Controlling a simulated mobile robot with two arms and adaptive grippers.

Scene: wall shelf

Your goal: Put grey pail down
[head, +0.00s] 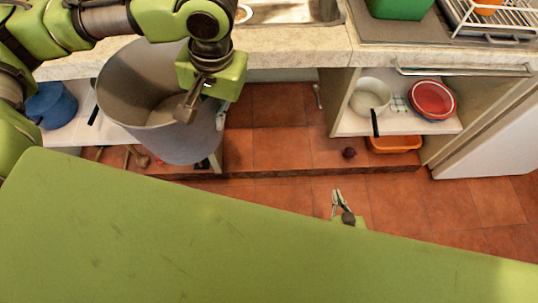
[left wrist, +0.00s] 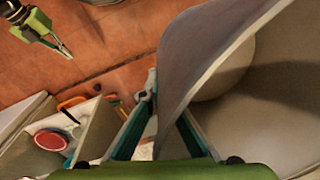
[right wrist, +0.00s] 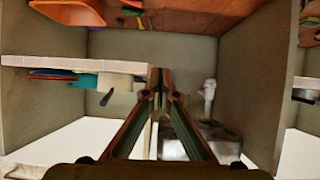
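The large grey pail (head: 135,85) is at the left of the head view, its opening towards the camera, in front of the left lower shelf. It also fills the right side of the left wrist view (left wrist: 270,110). My left gripper (head: 187,108) is at the pail's right side in the head view. In the left wrist view its fingers (left wrist: 166,105) straddle the pail's wall, shut on it. The pail's underside is hidden, so I cannot tell whether it touches anything. My right gripper (head: 337,200) is empty, its fingertips together (right wrist: 162,85), low over the floor.
A blue pot (head: 52,104) stands on the left lower shelf (head: 70,133). The right lower shelf (head: 430,127) holds a white pot (head: 370,95) and red bowl (head: 432,99). An orange container (head: 395,144) is below. The countertop (head: 290,42) overhangs; tiled floor (head: 280,120) between the shelves is clear.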

